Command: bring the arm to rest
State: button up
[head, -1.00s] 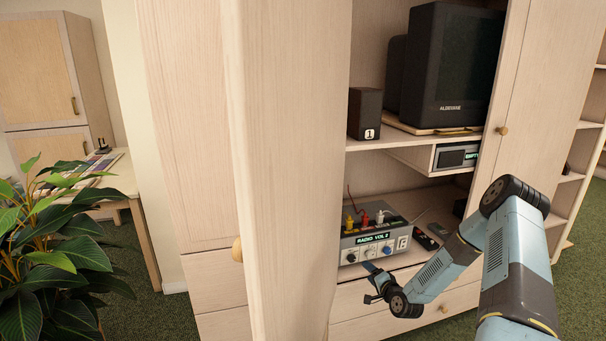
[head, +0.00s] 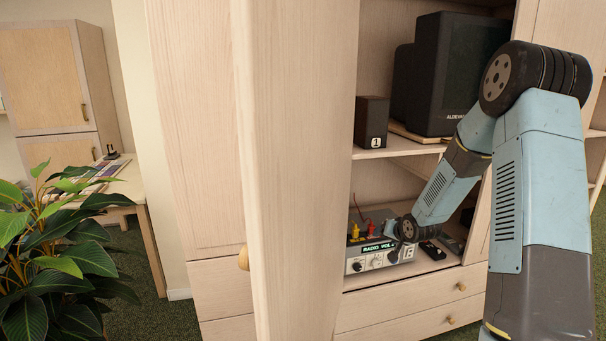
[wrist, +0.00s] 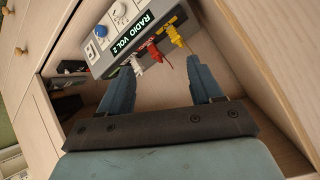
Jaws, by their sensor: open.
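My gripper (wrist: 163,80) is open in the wrist view, its two fingers apart with nothing held between them. Beyond the fingertips is a grey box labelled RADIO VOL 2 (wrist: 118,38), with white, red and yellow plugs on it. In the head view my arm is bent, with its elbow high at the right and its forearm reaching down into the open cabinet. Its wrist end is at the right side of the radio box (head: 372,260) and covers part of it. My fingers are hidden there. I cannot tell whether they touch anything.
The cabinet's open door (head: 300,170) stands upright left of the arm. A shelf above the radio holds a small dark speaker marked 1 (head: 371,122) and a television (head: 440,80). Dark small items lie right of the radio. A leafy plant (head: 60,260) is at left.

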jog(key=s+a+r+n+g+h, duration=0.1)
jog(key=s+r+n+g+h, duration=0.15)
jog(key=s+r, duration=1.65)
jog(key=s+a+r+g, duration=0.1)
jog(key=s+r, duration=0.3)
jog(key=s, duration=0.8)
jog(key=s+a+r+g, duration=0.1)
jog(key=s+a+r, duration=0.2)
jog(key=s, duration=0.9)
notch_tip(320, 180, up, 3)
jog(key=shift+f+n, duration=0.2)
jog(key=shift+n, duration=0.15)
jog(key=shift+s, duration=0.1)
